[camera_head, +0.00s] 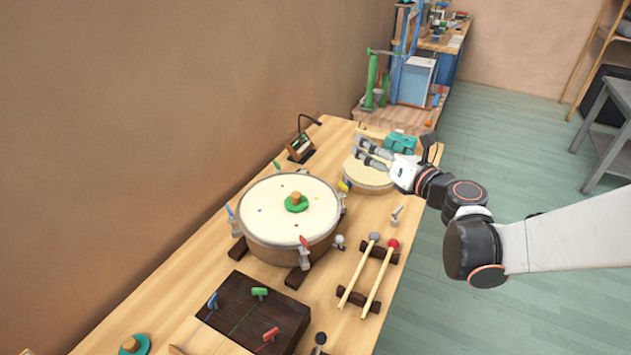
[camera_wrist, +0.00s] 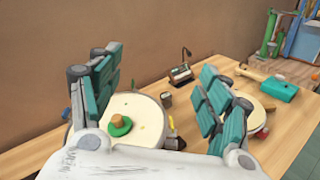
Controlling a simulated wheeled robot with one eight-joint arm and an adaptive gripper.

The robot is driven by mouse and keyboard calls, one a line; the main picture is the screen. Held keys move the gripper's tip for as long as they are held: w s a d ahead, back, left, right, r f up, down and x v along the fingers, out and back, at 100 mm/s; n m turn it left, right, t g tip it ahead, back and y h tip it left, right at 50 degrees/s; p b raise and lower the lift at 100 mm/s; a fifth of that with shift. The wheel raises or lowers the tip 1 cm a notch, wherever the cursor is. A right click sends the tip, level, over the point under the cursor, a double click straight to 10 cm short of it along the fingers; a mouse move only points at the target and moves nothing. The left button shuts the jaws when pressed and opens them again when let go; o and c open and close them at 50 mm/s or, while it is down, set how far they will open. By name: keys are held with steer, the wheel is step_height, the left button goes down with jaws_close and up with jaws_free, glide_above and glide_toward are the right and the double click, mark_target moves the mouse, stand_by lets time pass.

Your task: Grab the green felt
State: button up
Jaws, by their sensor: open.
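A green felt disc (camera_head: 296,208) with a wooden knob sits on the pale head of the large round drum (camera_head: 262,222). The green disc also shows in the wrist view (camera_wrist: 120,130), between and beyond my fingers. A second, teal-green disc (camera_head: 142,346) with a wooden knob lies at the near left table edge, partly cut off by the frame. My gripper (camera_head: 364,152) is open and empty. In the head view it is above and near the smaller drum, up and right of the large drum, apart from both green discs. Its two fingers are spread wide in the wrist view (camera_wrist: 160,95).
The smaller drum (camera_head: 371,180) and a teal block (camera_head: 400,143) are close to my gripper. Two mallets (camera_head: 379,276) rest on dark supports at right. A dark wooden block (camera_head: 238,318) with coloured pegs stands nearer. The wall borders the table's left side.

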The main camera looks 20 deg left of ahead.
steer(key=s+a+f+n+g, duration=0.3)
steer(key=a+f+n, duration=0.15)
steer(key=f, duration=0.25)
steer(key=s+a+f+n+g, duration=0.3)
steer(key=f+n+g, duration=0.15)
steer(key=f, duration=0.35)
glide_toward(297, 198)
steer(key=a, duration=0.1)
steer(key=a+f, duration=0.1)
steer(key=w+a+t+b, duration=0.1)
steer(key=shift+a+f+h, duration=0.25)
steer(key=shift+h, duration=0.15)
steer(key=shift+s+b+x, duration=0.15)
steer(key=shift+b+x, duration=0.4)
steer(key=shift+x, duration=0.95)
steer(key=shift+s+b+x, duration=0.2)
steer(key=shift+b+x, duration=0.3)
steer(key=shift+x, duration=1)
steer(key=shift+a+r, duration=0.1)
steer(key=shift+r, duration=0.15)
steer(key=c, duration=1.2)
